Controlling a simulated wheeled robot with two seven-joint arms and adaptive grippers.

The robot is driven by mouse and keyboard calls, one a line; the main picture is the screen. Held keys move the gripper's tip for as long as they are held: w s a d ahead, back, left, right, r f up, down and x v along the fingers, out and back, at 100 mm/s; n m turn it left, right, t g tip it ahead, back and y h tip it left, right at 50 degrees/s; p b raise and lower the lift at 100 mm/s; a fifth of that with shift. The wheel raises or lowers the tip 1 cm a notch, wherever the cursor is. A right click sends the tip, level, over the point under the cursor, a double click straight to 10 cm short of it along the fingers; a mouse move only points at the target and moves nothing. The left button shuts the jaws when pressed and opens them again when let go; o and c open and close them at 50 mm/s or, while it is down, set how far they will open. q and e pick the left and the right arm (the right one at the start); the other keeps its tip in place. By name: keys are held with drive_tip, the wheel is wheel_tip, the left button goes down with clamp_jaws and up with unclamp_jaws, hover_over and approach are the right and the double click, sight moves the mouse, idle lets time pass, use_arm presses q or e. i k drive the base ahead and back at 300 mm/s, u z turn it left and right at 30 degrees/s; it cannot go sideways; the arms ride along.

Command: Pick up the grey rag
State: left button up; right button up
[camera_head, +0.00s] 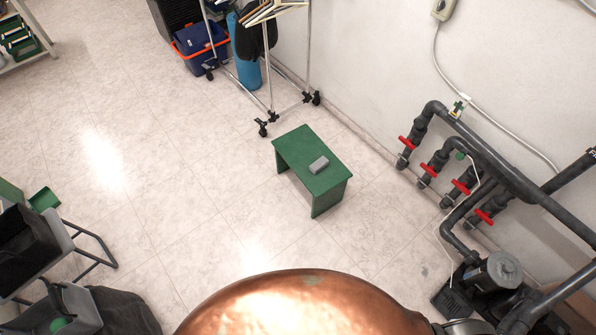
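A small grey block-shaped thing (319,165), which looks like the folded grey rag, lies on top of a green stool (296,148). The stool stands on the tiled floor near the middle of the view, a short way out from the right-hand wall. Neither of my grippers shows in the head view. Nothing touches the grey rag apart from the stool top.
Dark pipes with red valve handles (429,170) and a pump (497,270) line the right wall. A wheeled clothes rack (268,90) stands behind the stool. Bins and a metal frame (90,244) are at left. The floor (190,185) left of the stool is clear.

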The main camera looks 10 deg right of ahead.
sight(322, 162)
drive_tip(key=z, duration=0.45)
drive_tip(key=i, duration=0.6)
drive_tip(key=z, duration=2)
drive_tip(key=k, duration=0.8)
drive_tip(key=u, duration=0.45)
